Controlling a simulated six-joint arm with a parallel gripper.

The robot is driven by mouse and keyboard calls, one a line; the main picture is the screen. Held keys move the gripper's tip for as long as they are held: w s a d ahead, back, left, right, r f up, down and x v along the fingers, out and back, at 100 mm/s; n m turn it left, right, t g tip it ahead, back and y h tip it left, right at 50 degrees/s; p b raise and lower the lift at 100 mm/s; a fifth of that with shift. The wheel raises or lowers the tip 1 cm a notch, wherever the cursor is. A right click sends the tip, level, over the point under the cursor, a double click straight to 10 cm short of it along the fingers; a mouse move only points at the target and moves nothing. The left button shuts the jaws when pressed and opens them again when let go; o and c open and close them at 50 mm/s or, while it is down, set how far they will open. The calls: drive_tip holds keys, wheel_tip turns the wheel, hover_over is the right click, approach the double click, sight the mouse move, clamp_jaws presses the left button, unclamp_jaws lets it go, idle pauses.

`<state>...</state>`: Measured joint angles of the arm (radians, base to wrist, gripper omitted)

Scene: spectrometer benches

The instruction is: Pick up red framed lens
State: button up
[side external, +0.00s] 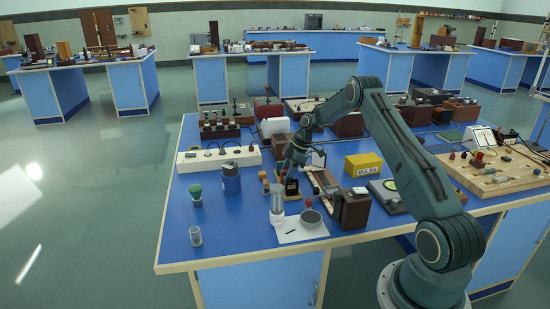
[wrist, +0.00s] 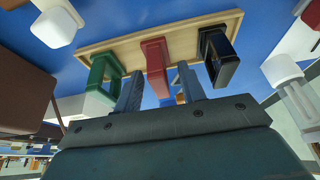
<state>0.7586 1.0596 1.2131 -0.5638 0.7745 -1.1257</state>
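The red framed lens (wrist: 154,62) stands in the middle of a wooden tray (wrist: 97,47) in the wrist view, between a green framed lens (wrist: 104,74) on the left and a black framed lens (wrist: 219,56) on the right. My gripper (wrist: 159,84) is open, its two fingers spread to either side of the red frame's lower part in the picture. I cannot tell whether a finger touches it. In the side external view my gripper (side external: 288,168) is over the small tray area, and its wrist and fingers hide much of the lenses there.
A clear cylinder (side external: 277,203) and a white paper (side external: 301,232) are in front of the tray. A blue jar (side external: 231,180) stands to the left, a yellow box (side external: 363,164) and a dark brown block (side external: 354,210) to the right. The blue bench's front left is mostly free.

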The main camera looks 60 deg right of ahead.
drive_tip(key=shift+c, duration=0.4)
clamp_jaws()
drive_tip(key=shift+r, duration=0.15)
wheel_tip(320, 180, up, 20)
idle(0.8)
idle(0.6)
